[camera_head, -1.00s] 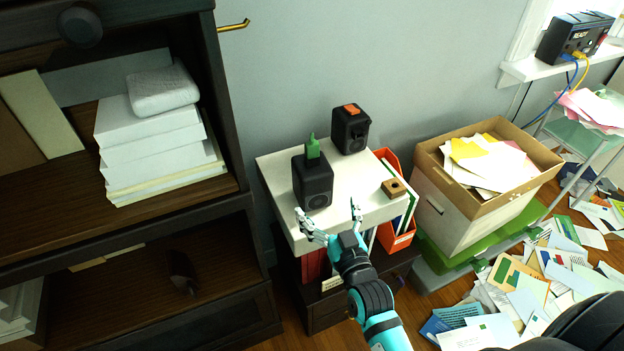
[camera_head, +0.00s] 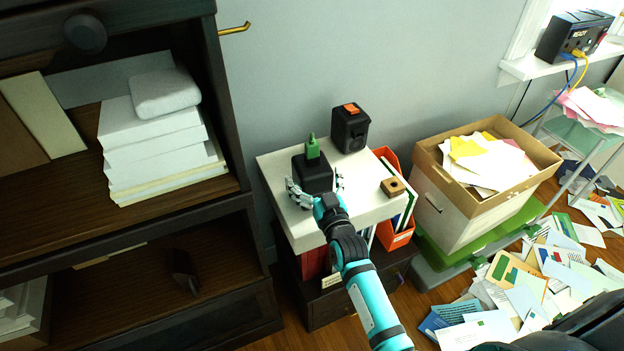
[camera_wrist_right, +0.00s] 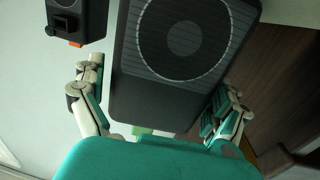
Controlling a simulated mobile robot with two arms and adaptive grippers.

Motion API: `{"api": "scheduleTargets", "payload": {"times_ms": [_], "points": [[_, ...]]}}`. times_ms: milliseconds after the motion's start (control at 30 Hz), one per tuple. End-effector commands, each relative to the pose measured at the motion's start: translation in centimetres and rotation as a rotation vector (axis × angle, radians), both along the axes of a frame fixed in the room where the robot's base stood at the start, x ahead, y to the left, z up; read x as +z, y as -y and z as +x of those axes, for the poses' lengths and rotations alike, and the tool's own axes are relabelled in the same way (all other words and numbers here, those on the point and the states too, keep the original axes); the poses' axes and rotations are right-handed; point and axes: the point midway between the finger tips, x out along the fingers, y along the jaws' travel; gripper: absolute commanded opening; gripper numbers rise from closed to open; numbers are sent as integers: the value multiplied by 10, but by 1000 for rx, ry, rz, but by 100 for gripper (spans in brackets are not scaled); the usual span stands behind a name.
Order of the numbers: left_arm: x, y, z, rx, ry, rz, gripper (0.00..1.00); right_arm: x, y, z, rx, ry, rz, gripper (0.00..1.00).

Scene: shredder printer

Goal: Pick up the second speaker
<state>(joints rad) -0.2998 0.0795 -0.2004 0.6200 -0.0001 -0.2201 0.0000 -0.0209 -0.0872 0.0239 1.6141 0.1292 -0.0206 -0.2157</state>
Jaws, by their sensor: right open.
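Two black speakers stand on the white top of a small cabinet (camera_head: 358,211). The nearer speaker (camera_head: 313,172) has a green object (camera_head: 312,146) on top. The farther speaker (camera_head: 350,131) has an orange piece on top and stands behind and to the right. My right gripper (camera_head: 316,186) is open, with its fingers on either side of the nearer speaker. In the right wrist view, the nearer speaker's round grille (camera_wrist_right: 183,38) lies between the spread fingers, with gaps at both sides. The farther speaker (camera_wrist_right: 77,18) shows at upper left there. My left gripper is not seen.
A paper-filled box (camera_head: 447,203) is to the right, with papers scattered on the floor. A dark shelf (camera_head: 225,193) stands at left.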

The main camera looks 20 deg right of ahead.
Motion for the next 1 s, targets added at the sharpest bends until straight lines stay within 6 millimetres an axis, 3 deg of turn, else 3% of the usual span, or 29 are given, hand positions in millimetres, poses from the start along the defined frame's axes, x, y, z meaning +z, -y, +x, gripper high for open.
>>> {"api": "scheduleTargets", "payload": {"times_ms": [67,533,1000], "points": [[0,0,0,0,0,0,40,0,0,0,0,0,0,99],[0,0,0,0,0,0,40,0,0,-1,0,-1,-1,37],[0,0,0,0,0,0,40,2,0,0,0,4,0,36]]}}
